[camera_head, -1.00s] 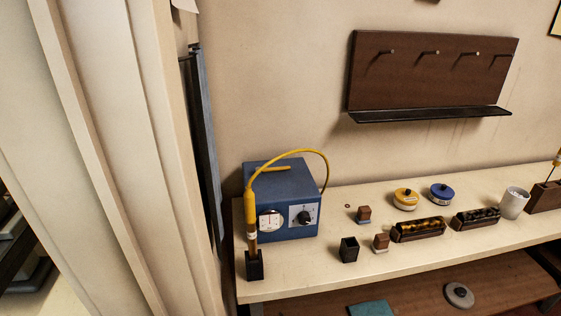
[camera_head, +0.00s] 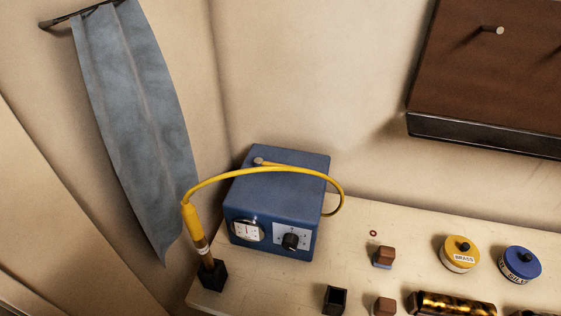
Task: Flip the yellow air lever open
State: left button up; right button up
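A blue box (camera_head: 281,192) with a dial gauge (camera_head: 247,231) and a black knob (camera_head: 291,241) stands on the left part of the bench. A thin yellow bar (camera_head: 284,165) with a small round end lies along its top. I cannot tell whether this bar is the yellow air lever or whether it is open. A yellow cable (camera_head: 228,174) arches over the box to a yellow-handled tool (camera_head: 194,222), upright in a black holder (camera_head: 212,275). Neither of my grippers is in view.
The cream bench (camera_head: 358,220) also holds an empty black cup (camera_head: 335,299), small brown blocks (camera_head: 385,254), a yellow tin (camera_head: 460,253) and a blue tin (camera_head: 519,263). A grey-blue cloth (camera_head: 135,125) hangs at left. A dark pegboard (camera_head: 490,85) is on the wall.

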aim_at(279, 166)
jog(key=k+j+u, duration=0.1)
jog(key=j, duration=0.2)
jog(key=k+j+u, duration=0.2)
jog(key=j, duration=0.45)
jog(key=k+j, duration=0.2)
jog(key=j, duration=0.15)
jog(key=k+j+u, duration=0.15)
jog(key=j, duration=0.15)
